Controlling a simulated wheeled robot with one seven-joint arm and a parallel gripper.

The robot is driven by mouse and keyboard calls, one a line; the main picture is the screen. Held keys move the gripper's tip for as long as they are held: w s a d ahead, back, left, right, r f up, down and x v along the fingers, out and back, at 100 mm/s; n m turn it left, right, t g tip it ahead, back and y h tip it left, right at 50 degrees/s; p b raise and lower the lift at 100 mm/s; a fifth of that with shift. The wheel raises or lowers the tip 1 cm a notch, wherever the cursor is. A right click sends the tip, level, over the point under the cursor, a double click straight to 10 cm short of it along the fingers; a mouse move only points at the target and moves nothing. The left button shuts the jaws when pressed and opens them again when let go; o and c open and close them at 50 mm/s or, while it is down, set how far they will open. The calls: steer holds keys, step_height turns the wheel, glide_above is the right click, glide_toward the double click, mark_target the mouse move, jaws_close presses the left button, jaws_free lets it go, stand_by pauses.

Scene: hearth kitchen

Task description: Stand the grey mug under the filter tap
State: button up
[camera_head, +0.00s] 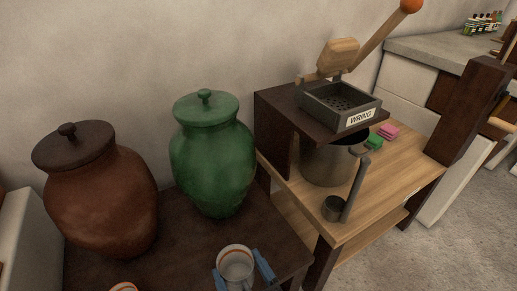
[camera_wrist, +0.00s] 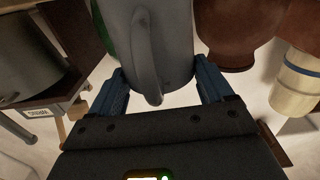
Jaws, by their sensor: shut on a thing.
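The grey mug (camera_head: 236,262) is at the bottom middle of the head view, with its open top facing up. My gripper (camera_head: 243,277) has its blue fingers on either side of the mug and is shut on it. In the wrist view the mug (camera_wrist: 175,45) sits between the fingers (camera_wrist: 165,88), its handle toward the gripper's palm. The mug's base is hidden in the head view, so I cannot tell whether it touches the dark table (camera_head: 275,235). I cannot make out a filter tap in either view.
A green lidded jar (camera_head: 212,160) and a brown lidded jar (camera_head: 100,200) stand behind the mug. To the right are a wringer (camera_head: 342,105), a metal pot (camera_head: 325,165) and a ladle (camera_head: 335,208).

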steer(key=w+d+m+t+h, duration=0.1)
steer(key=w+d+m+h, duration=0.3)
steer(key=d, duration=0.9)
steer(key=w+d+m+t+h, duration=0.15)
steer(key=w+d+h, duration=0.3)
steer(key=d, duration=0.85)
steer(key=s+r+p, duration=0.3)
steer(key=r+p, duration=0.4)
steer(key=p, duration=1)
steer(key=shift+a+m+h, duration=0.1)
steer(key=shift+m+h, duration=0.15)
